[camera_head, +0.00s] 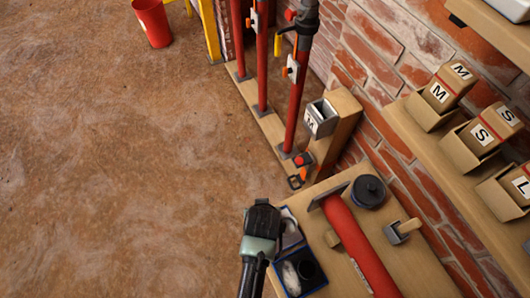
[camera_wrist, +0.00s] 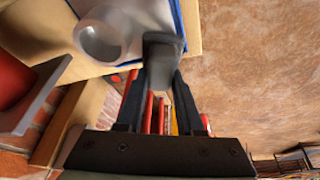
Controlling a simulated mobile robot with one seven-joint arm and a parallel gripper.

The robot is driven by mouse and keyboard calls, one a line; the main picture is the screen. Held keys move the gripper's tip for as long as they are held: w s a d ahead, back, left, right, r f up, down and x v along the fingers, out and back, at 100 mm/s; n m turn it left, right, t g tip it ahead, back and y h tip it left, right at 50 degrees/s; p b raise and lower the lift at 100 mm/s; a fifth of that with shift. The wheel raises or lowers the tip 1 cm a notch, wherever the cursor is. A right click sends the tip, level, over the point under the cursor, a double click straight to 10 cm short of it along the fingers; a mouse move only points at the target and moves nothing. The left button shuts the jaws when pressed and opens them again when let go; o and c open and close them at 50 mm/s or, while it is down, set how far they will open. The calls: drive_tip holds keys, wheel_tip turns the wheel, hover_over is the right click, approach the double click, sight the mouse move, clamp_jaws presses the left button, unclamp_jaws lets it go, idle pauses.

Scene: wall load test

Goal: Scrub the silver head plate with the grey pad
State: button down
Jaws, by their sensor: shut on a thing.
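The silver head plate (camera_head: 326,196) is on the end of a thick red prop (camera_head: 355,245) lying on the wooden bench. In the wrist view the plate (camera_wrist: 42,98) shows at the left beside the red tube. My gripper (camera_head: 262,212) is over the left edge of the bench, beside the blue tray and left of the plate, apart from it. In the wrist view my gripper (camera_wrist: 163,75) is shut on a dark grey block, which looks like the grey pad (camera_wrist: 164,48). The pad is not clearly visible in the head view.
A blue tray (camera_head: 318,283) holds a dark round cup and white material. A black round container (camera_head: 369,191) and a wooden-handled tool (camera_head: 403,230) lie on the bench (camera_head: 420,270). Red posts (camera_head: 263,60) stand behind. Lettered boxes line the right shelf (camera_head: 410,130). The left floor is open.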

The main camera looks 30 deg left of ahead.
drive_tip(key=shift+r, duration=0.1)
wheel_tip(320, 180, up, 6)
drive_tip(key=p, duration=0.6)
wheel_tip(320, 180, up, 3)
drive_tip(key=p, duration=0.4)
idle(0.6)
